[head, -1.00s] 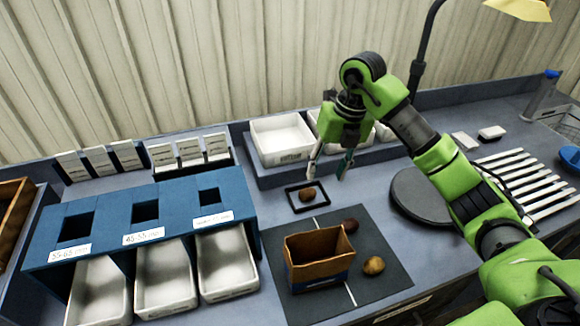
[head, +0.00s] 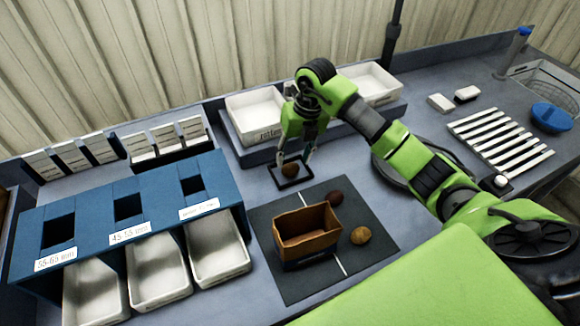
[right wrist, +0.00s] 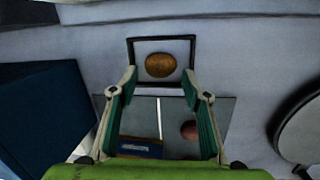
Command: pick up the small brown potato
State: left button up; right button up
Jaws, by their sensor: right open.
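A small brown potato (head: 290,169) lies inside a thin black rectangular frame (head: 305,181) on the bench. It also shows in the right wrist view (right wrist: 160,65), ahead of the fingertips and roughly centred between them. My right gripper (head: 294,158) is open and empty, pointing down just above the potato, with one finger to each side. In the right wrist view the open fingers (right wrist: 159,78) show a wide gap. My left gripper is not in view.
A blue sizing box (head: 160,190) with white trays stands left; white bins (head: 254,112) stand behind.

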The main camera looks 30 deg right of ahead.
aim_at(291, 165)
jog(key=f, duration=0.1)
jog(key=f+p, duration=0.1)
jog(key=f, duration=0.1)
jog(key=shift+w+a+f, duration=0.2)
jog(key=shift+a, duration=0.05)
jog(key=shift+w+f, duration=0.1)
jog(key=shift+f, duration=0.3)
jog(key=c, duration=0.9)
jog(key=shift+o, duration=0.2)
jog(key=shift+r, duration=0.15)
